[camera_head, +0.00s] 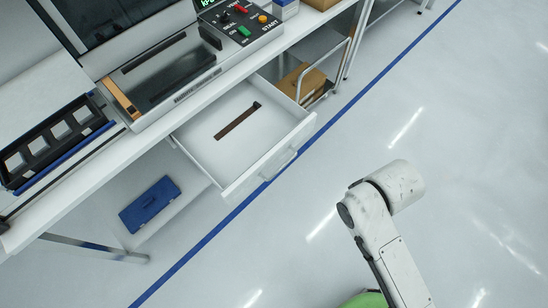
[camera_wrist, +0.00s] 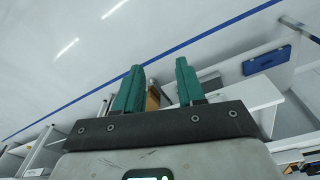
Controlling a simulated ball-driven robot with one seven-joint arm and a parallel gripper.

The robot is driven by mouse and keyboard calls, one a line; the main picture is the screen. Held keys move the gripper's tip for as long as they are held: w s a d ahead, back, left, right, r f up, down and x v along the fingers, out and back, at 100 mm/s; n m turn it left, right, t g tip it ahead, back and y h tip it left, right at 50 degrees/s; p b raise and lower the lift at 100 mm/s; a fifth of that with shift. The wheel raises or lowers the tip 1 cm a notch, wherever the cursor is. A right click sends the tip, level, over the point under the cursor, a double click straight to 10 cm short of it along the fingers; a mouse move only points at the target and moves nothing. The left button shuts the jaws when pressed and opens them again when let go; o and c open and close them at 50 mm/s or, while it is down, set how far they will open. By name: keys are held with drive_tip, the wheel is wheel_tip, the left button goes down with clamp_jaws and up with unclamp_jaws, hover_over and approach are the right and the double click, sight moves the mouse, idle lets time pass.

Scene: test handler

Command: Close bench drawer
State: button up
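The bench drawer (camera_head: 250,178) is white and pulled well out from under the bench in the head view. Its front, with a pale handle (camera_head: 284,160), faces the lower right. A dark brown strip (camera_head: 237,121) lies on its floor. A white panel, apparently the drawer (camera_wrist: 245,103), shows right of the fingers in the wrist view. My gripper (camera_wrist: 158,82) has two green fingers, spread apart with nothing held between them. The gripper is outside the head view, where only my arm links show, right of the drawer and apart from it.
The white bench (camera_head: 80,187) carries a machine and a control panel (camera_head: 238,22). A blue case (camera_head: 150,204) lies on the lower shelf. A cardboard box (camera_head: 301,82) sits on a metal-framed cart beyond the drawer. Floor right of the blue line (camera_head: 208,240) is clear.

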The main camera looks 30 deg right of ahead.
drive_tip(key=w+f+m+t+b, duration=0.1)
drive_tip(key=w+f+m+b, duration=0.1)
drive_tip(key=w, duration=0.1)
drive_tip(key=w+d+f+m+t+y+b, duration=0.1)
drive_tip(key=w+f+m+b, duration=0.1)
drive_tip(key=w+m+b, duration=0.1)
drive_tip(key=w+f+m+t+y+b, duration=0.1)
drive_tip(key=w+f+m+b, duration=0.1)
drive_tip(key=w+b, duration=0.1)
drive_tip(key=shift+d+f+t, duration=0.25)
drive_tip(key=shift+d+t, duration=0.1)
drive_tip(key=shift+t, duration=0.05)
drive_tip(key=c, duration=0.6)
drive_tip(key=w+d+m+t+b, duration=0.1)
drive_tip(key=w+m, duration=0.1)
drive_tip(key=w+d+m+t+b, duration=0.1)
drive_tip(key=w+d+m+b, duration=0.1)
drive_tip(key=w+d+m+t+b, duration=0.1)
drive_tip(key=w+m+t, duration=0.1)
drive_tip(key=m, duration=0.1)
drive_tip(key=shift+w+d+r+y, duration=0.15)
drive_tip(key=shift+w+d+y, duration=0.15)
drive_tip(key=shift+y, duration=0.1)
clamp_jaws()
approach(294, 142)
wheel_tip(294, 142, down, 4)
drive_tip(key=w, duration=0.3)
drive_tip(key=shift+w+a+f, duration=0.35)
drive_tip(key=shift+w+a, duration=0.15)
drive_tip(key=shift+w, duration=0.05)
